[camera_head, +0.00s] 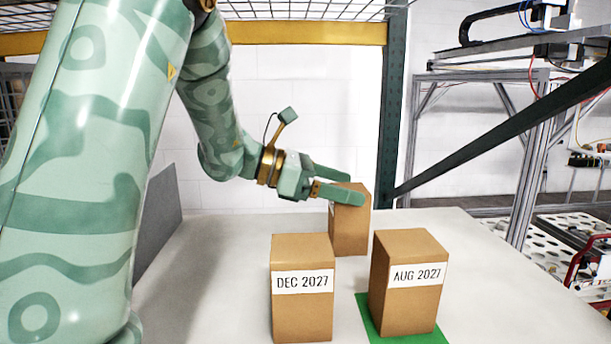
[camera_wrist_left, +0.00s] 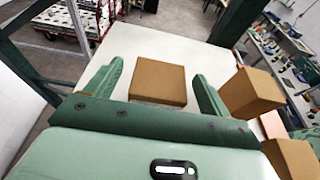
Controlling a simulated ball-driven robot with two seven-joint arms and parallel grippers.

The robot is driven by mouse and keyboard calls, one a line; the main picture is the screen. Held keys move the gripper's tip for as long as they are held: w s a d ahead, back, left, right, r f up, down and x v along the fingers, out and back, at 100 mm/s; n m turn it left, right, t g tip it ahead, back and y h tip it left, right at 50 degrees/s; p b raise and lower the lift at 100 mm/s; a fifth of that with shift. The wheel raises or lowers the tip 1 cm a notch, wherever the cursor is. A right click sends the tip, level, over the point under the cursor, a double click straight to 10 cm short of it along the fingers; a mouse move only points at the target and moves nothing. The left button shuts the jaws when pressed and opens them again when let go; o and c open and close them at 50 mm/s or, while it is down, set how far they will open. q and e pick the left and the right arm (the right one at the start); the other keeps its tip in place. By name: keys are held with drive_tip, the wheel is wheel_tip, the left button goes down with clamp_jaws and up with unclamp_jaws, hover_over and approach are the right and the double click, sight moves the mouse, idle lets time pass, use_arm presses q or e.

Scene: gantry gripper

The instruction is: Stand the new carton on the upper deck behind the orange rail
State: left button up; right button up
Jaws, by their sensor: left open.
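Three brown cartons stand upright on the pale table. One labelled DEC 2027 (camera_head: 302,310) is at the front, and one labelled AUG 2027 (camera_head: 405,305) is to its right on a green mat (camera_head: 430,338). A third carton (camera_head: 350,232) stands farther back, its label mostly hidden by my gripper. My left gripper (camera_head: 352,188) is open with its fingers around the rear carton's top. The left wrist view shows that carton (camera_wrist_left: 158,82) between the fingers, with gaps at both sides. The orange rail (camera_head: 300,33) runs along the front of a wire-mesh deck (camera_head: 300,10) overhead.
A dark green rack post (camera_head: 393,100) and a slanting dark bar (camera_head: 500,130) stand behind and right of the rear carton. A grey panel (camera_head: 158,220) is at the table's left. The table's left part is clear. Gantry framing fills the right background.

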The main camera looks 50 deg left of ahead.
use_arm(q)
drive_tip(key=b+v, duration=0.3)
drive_tip(key=v, duration=0.7)
drive_tip(key=shift+s+a+b, duration=0.25)
drive_tip(key=shift+s+b, duration=0.05)
drive_tip(key=shift+s, duration=0.05)
drive_tip(key=shift+s, duration=0.15)
drive_tip(key=shift+f, duration=0.15)
